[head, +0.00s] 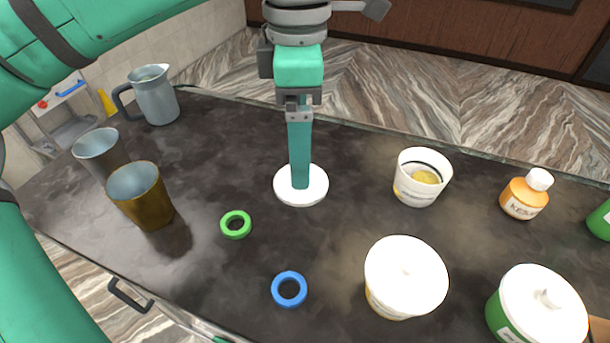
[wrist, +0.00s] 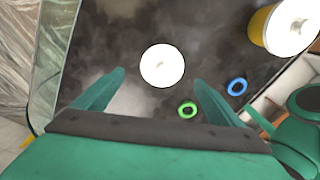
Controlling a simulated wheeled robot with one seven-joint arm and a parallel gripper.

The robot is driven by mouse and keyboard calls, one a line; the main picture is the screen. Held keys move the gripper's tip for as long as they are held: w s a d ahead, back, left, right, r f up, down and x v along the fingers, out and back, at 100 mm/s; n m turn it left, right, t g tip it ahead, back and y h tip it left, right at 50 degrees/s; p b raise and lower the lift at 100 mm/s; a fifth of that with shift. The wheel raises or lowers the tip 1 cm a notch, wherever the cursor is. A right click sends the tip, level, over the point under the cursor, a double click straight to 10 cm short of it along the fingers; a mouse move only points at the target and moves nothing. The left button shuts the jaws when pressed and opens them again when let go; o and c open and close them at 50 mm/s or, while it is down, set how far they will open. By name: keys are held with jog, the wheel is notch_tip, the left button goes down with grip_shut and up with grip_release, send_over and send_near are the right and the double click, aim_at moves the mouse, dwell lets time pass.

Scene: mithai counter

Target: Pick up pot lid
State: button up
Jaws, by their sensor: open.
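The pot lid (head: 317,188) is a flat white disc lying on the dark counter near the middle of the head view. It shows whole in the wrist view (wrist: 162,62), with a small pale knob. My gripper (head: 299,180) points down over the lid, and in the head view its fingers cover the lid's middle. In the wrist view my gripper (wrist: 160,78) is open, one finger to each side and the lid framed between the tips. I cannot tell how far above the lid the tips are. An open white pot (head: 409,190) with yellow contents stands to the right.
A green ring (head: 236,232) and a blue ring (head: 276,291) lie in front. Lidded pots, one white (head: 405,275) and one green (head: 492,311), stand front right. An orange bottle (head: 519,205) is right. Metal cups (head: 143,200) and a jug (head: 158,101) stand left.

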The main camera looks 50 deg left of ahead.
jog(key=shift+f, duration=0.55)
jog(key=shift+s+f, duration=0.2)
jog(key=shift+f, duration=0.35)
jog(key=f, duration=0.4)
jog(key=shift+d, duration=0.2)
jog(key=c, duration=1)
jog(key=shift+o, duration=0.2)
